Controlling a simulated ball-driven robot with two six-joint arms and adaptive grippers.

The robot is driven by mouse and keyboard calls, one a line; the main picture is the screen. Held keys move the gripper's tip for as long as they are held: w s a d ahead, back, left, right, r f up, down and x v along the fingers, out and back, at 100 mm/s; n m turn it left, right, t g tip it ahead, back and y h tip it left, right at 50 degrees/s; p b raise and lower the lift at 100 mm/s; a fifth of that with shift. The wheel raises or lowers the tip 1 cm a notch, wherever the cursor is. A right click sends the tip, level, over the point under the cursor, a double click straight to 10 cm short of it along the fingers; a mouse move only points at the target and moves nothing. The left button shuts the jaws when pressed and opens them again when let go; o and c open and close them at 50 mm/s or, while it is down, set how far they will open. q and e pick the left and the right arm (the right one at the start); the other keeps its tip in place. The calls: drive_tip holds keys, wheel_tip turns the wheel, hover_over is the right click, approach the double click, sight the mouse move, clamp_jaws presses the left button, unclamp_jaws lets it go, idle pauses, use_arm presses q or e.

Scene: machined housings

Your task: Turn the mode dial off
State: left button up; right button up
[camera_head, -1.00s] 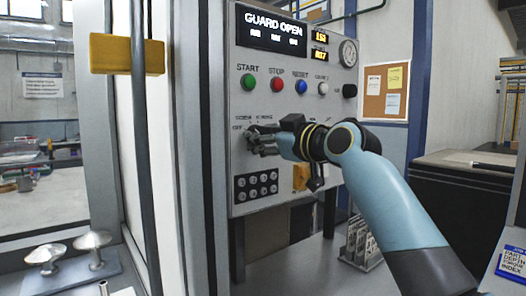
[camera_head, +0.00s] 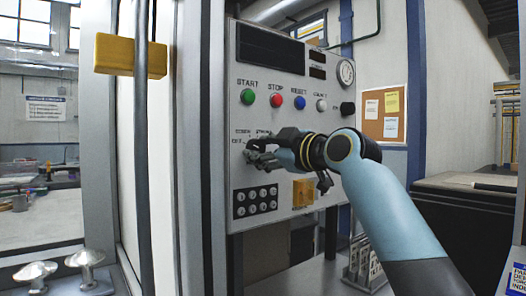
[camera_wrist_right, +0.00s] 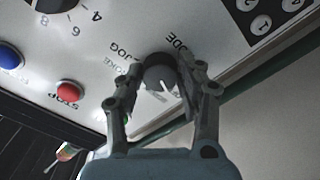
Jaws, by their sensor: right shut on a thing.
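The mode dial (camera_wrist_right: 160,78) is a round dark knob with a pale pointer mark, on the light grey control panel (camera_head: 300,130). In the wrist view, the printed words "MODE" and "JOG" stand beside it. My right gripper (camera_wrist_right: 158,88) is shut on the dial, one finger on each side of it. In the head view my right gripper (camera_head: 254,158) is at the panel below the push buttons and hides most of the dial. The display (camera_head: 270,52) at the top of the panel is dark. My left gripper is not in view.
Green (camera_head: 249,98), red (camera_head: 275,100) and blue (camera_head: 299,102) buttons sit above the dial. A door frame with a yellow block (camera_head: 130,56) stands left.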

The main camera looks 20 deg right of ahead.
drive_tip(key=o, duration=1.2)
drive_tip(key=shift+c, duration=0.2)
drive_tip(key=shift+s+d, duration=0.1)
drive_tip(key=shift+s, duration=0.15)
drive_tip(key=v, duration=1.1)
drive_tip(key=shift+s, duration=0.25)
